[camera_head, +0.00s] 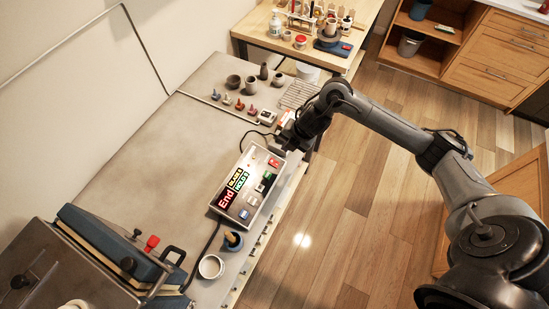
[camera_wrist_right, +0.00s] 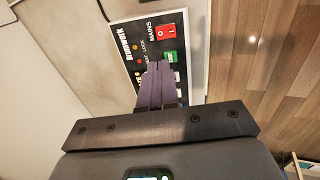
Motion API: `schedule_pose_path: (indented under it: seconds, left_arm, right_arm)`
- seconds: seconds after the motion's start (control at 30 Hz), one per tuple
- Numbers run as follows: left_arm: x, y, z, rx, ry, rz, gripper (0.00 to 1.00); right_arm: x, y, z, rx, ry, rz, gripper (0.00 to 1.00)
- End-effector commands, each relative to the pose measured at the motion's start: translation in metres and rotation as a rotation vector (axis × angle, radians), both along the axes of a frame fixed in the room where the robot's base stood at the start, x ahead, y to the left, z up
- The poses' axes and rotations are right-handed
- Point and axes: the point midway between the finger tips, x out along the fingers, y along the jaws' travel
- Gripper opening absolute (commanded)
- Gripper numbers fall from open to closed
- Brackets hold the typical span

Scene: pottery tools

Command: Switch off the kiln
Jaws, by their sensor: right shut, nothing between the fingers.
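The kiln control box (camera_head: 235,189) lies on the grey bench, a pale case with a dark face. Its lit display (camera_head: 226,198) reads "End" in red, with green and yellow text beside it. In the right wrist view a red rocker switch (camera_wrist_right: 165,32), labelled MAINS, sits near the panel's far end. A green button (camera_wrist_right: 170,56) is beside it. My right gripper (camera_head: 285,145) is at the box's far end. Its fingers (camera_wrist_right: 158,72) are shut and empty over the panel, hiding part of the lower controls; contact cannot be told. My left gripper is not in view.
A blue-and-grey metal unit (camera_head: 105,250) with a red knob stands at lower left. Small tools and cups line the bench's far end. The bench left of the box is clear.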

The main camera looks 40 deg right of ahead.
Motion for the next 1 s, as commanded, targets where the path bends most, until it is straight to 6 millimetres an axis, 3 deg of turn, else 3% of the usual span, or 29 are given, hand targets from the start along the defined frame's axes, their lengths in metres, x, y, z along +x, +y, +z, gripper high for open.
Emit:
schedule_pose_path:
  seconds: [0.17,0.6,0.8,1.0]
  left_arm:
    - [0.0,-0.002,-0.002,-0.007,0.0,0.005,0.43]
    - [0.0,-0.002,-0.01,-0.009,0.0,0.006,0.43]
    - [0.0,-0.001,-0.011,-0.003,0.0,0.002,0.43]
    - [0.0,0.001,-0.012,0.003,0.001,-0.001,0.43]
  right_arm:
    - [0.005,0.003,-0.02,0.003,0.004,-0.002,0.0]
    - [0.032,0.013,-0.093,0.002,0.004,-0.002,0.0]
    - [0.04,0.016,-0.116,0.0,0.002,-0.001,0.0]
    - [0.044,0.017,-0.126,-0.001,0.002,0.0,0.0]
